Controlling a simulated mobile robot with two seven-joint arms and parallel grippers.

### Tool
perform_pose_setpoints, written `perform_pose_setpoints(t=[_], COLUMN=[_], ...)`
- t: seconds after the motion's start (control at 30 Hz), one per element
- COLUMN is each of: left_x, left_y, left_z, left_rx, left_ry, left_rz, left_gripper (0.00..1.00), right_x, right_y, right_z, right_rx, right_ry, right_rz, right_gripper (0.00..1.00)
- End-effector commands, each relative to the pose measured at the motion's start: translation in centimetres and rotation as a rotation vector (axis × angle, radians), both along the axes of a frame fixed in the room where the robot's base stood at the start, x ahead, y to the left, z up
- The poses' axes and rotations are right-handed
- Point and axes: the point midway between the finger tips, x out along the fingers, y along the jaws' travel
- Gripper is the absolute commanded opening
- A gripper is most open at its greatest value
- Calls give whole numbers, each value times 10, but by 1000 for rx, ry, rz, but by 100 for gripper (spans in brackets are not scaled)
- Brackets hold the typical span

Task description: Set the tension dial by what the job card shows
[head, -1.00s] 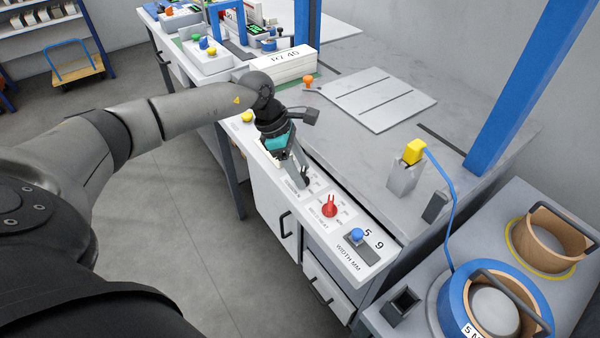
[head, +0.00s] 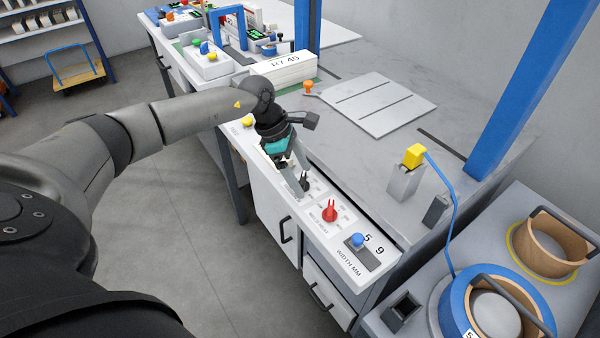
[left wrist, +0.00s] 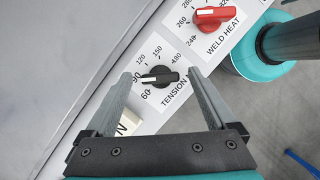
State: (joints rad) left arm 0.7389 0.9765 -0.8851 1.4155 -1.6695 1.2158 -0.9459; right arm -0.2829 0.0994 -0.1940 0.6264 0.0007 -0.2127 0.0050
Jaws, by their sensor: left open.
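The tension dial (left wrist: 160,77) is a black bar knob on a white panel, with a scale from 60 to 180 around it in the left wrist view. My left gripper (left wrist: 159,78) is open, one finger on each side of the knob, with no clear contact. In the head view, my left gripper (head: 300,178) is over the panel, partly hiding the dial. No readable job card shows. My right gripper is out of view.
A red weld heat knob (head: 330,212) sits close beside the dial, also in the left wrist view (left wrist: 212,17). A blue width knob (head: 357,239) is farther along the panel. A white block marked R7 40 (head: 285,66) and a yellow-topped holder (head: 405,178) stand on the bench.

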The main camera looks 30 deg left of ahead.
Motion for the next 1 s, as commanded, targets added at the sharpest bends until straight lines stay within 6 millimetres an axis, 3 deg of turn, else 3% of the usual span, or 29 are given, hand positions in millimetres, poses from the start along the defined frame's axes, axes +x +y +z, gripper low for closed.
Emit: perform_pose_setpoints(t=[0.23, 0.7, 1.0], left_x=[-3, -19, -22], left_y=[9, 46, 54], left_z=[23, 121, 141], left_rx=[2, 2, 0], left_ry=[-1, -2, -1], left_rz=[1, 1, 0], left_gripper=[90, 90, 90], right_x=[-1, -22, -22], right_y=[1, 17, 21], right_z=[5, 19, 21], right_rx=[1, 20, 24], right_ry=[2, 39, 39], right_rz=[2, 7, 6], right_gripper=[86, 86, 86])
